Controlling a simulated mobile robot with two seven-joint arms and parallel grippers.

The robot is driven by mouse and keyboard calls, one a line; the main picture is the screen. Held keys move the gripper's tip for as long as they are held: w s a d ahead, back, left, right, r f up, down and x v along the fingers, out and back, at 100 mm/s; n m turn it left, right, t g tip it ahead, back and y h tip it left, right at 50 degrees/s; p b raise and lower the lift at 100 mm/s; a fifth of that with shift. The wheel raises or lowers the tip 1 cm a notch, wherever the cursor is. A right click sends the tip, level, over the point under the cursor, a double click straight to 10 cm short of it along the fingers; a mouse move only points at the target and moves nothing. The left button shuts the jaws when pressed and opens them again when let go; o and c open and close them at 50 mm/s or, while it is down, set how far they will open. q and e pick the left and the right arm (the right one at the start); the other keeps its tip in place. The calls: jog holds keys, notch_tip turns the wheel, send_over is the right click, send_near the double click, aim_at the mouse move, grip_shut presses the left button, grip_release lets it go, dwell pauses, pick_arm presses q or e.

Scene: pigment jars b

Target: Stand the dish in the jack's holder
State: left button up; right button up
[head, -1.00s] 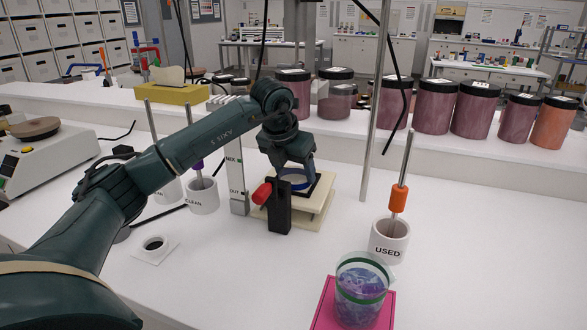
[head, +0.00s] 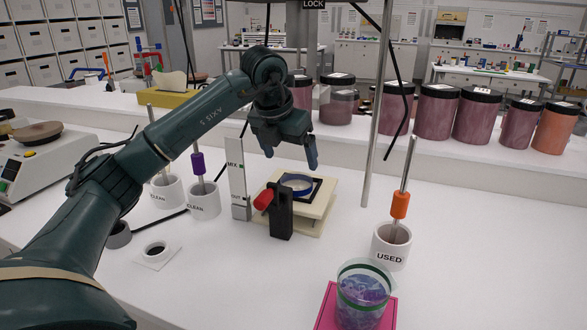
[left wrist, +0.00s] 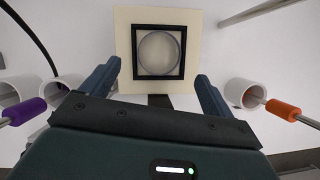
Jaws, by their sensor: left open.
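The round dish (head: 299,182), with a blue rim, lies flat within the black square holder (head: 317,188) on top of the cream jack (head: 312,222). The left wrist view shows the clear dish (left wrist: 159,52) inside the square frame of the holder (left wrist: 187,52), with the frame all around it. The jack has a red knob (head: 263,199) and a black upright part at its front. My left gripper (head: 290,160) is open and empty above the dish, apart from it. My right gripper is not in view.
A MIX/OUT post (head: 237,185) stands close left of the jack. CLEAN cups (head: 204,203) with rods are farther left. A USED cup (head: 391,247) with an orange-handled rod and a beaker (head: 362,297) on a pink mat are at right. A thin metal pole rises behind.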

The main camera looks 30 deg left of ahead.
pick_arm(q)
jog(key=v, duration=0.5)
jog(key=shift+r, duration=0.1)
dwell(0.4)
